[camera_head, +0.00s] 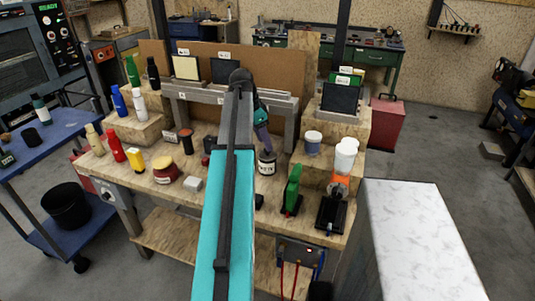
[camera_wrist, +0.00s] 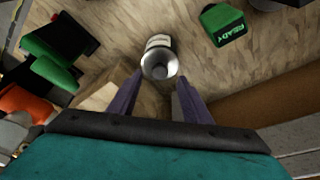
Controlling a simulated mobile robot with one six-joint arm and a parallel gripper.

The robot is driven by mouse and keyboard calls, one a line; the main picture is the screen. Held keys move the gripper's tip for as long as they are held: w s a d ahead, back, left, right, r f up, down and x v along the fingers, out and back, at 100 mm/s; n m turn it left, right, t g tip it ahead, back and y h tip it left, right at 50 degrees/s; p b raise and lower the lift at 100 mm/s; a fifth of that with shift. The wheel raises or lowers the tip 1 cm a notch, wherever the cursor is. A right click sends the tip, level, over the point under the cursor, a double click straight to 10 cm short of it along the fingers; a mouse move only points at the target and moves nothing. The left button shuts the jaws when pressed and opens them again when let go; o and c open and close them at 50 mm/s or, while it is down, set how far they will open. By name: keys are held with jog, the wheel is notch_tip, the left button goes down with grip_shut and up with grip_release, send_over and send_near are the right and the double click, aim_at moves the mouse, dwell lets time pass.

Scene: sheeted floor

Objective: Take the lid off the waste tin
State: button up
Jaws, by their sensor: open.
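The waste tin (camera_head: 267,168) is a small tin with a white label, standing on the wooden workbench just below my gripper (camera_head: 264,148). In the wrist view the tin's label (camera_wrist: 157,41) shows beyond its round grey lid (camera_wrist: 160,72), which has a knob in the middle. The lid is on the tin. My gripper (camera_wrist: 157,82) is open, with its purple fingers apart on the left and right of the lid. Nothing is held. I cannot tell whether the fingers touch the lid.
A green READY block (camera_wrist: 224,24) lies near the tin. On the bench, a green upright device (camera_head: 292,188) stands right of the tin, with white cups (camera_head: 345,156) beyond. A dark red jar (camera_head: 166,170) and several bottles stand left. A white-topped block (camera_head: 425,235) is at right.

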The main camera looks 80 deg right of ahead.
aim_at(267, 153)
jog(key=shift+p+x, duration=0.4)
jog(key=shift+x, duration=1.25)
jog(key=shift+a, duration=0.1)
jog(key=c, duration=1.1)
